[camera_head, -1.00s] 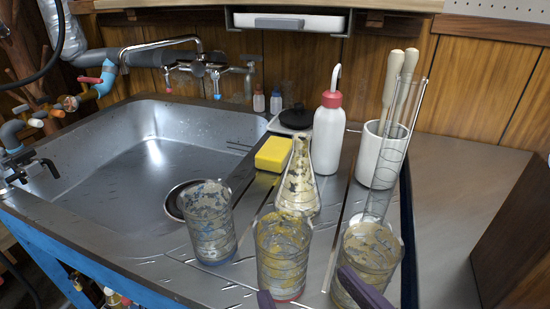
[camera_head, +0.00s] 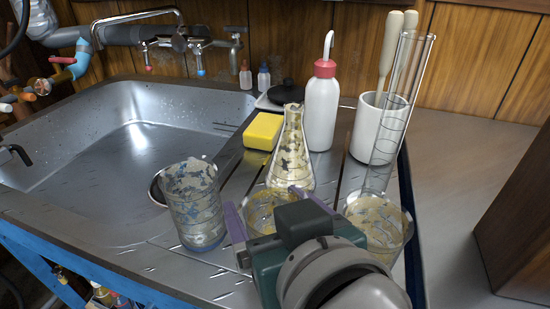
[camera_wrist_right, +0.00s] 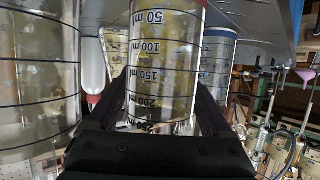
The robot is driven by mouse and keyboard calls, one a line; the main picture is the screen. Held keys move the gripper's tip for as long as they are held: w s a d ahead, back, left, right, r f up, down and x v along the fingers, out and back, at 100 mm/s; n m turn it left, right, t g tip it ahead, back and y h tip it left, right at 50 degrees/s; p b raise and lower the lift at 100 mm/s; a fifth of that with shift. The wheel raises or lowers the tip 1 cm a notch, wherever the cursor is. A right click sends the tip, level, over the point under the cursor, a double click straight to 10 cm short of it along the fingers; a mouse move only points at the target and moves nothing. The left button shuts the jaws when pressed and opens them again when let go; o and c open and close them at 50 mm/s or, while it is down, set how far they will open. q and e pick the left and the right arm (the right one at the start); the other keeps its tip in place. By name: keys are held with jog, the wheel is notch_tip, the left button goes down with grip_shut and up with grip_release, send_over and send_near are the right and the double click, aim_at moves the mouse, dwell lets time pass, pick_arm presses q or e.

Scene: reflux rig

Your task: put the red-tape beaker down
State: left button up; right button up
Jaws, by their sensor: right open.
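The red-tape beaker (camera_head: 266,207) stands in the middle of the front row on the drainboard. It is stained yellow; my right gripper hides its lower part in the head view. In the right wrist view it appears upside down (camera_wrist_right: 165,65), with its volume marks towards me and a bit of red at its base. My right gripper (camera_head: 277,212) is open, one purple finger on each side of the beaker. Both fingers also flank it in the right wrist view (camera_wrist_right: 166,100). Whether they touch the glass I cannot tell. My left gripper is not in view.
A blue-tape beaker (camera_head: 196,205) stands to the left, another stained beaker (camera_head: 376,222) close on the right. A stained flask (camera_head: 292,155) stands just behind. Beyond are a yellow sponge (camera_head: 263,131), wash bottle (camera_head: 321,112), white pot (camera_head: 371,135) and tall cylinder (camera_head: 391,140). The sink (camera_head: 110,150) is left.

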jog(key=shift+w+f, duration=0.1)
jog(key=shift+w, duration=0.05)
jog(key=c, duration=1.3)
jog(key=shift+r, duration=0.2)
